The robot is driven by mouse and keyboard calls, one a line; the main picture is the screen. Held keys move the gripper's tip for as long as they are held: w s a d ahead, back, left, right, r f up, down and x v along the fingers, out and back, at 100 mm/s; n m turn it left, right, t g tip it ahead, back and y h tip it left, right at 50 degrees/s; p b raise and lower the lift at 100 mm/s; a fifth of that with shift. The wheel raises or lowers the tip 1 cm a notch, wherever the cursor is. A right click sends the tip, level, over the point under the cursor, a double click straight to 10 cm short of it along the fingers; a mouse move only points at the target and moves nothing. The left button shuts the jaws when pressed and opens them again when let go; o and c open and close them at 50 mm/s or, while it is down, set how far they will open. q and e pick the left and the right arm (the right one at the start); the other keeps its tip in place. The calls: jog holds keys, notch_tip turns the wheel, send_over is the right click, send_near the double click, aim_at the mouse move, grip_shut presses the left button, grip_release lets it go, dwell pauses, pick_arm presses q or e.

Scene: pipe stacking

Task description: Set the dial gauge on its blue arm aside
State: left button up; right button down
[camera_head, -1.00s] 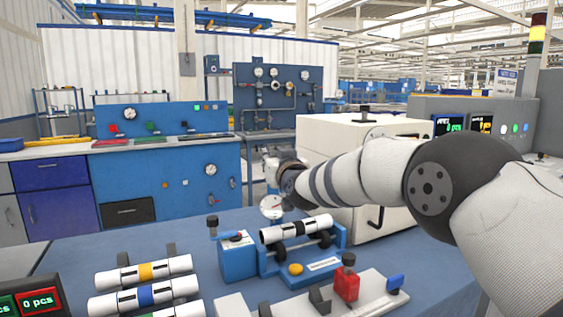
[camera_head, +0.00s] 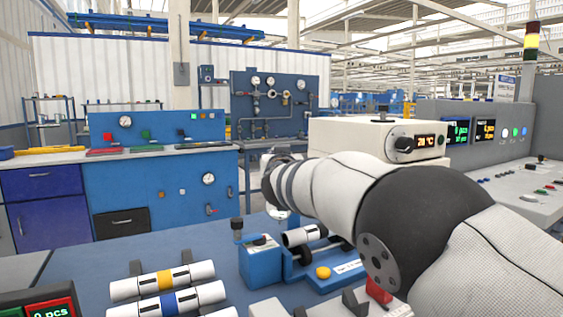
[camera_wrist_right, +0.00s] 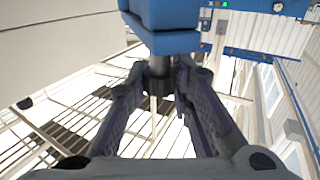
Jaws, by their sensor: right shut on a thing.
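My right arm enters from the right in the head view, and its wrist hides most of the gripper and the dial gauge. Part of the dial gauge's pale round edge (camera_head: 277,211) shows below the wrist, beside the blue pipe fixture. In the right wrist view, my right gripper (camera_wrist_right: 160,84) is shut on a dark stem just below a blue block, which appears to be the gauge's blue arm (camera_wrist_right: 168,20). The gauge face cannot be read. My left gripper is in neither current view.
The blue fixture (camera_head: 262,264) holds a white pipe (camera_head: 303,235), partly hidden by my arm. Banded pipes (camera_head: 160,281) lie at the front left. A cream oven-like box (camera_head: 350,140) stands behind my arm. Bare blue tabletop (camera_head: 120,248) lies left of the fixture.

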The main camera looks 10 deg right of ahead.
jog(key=shift+d, duration=0.1)
jog(key=c, duration=1.4)
grip_release()
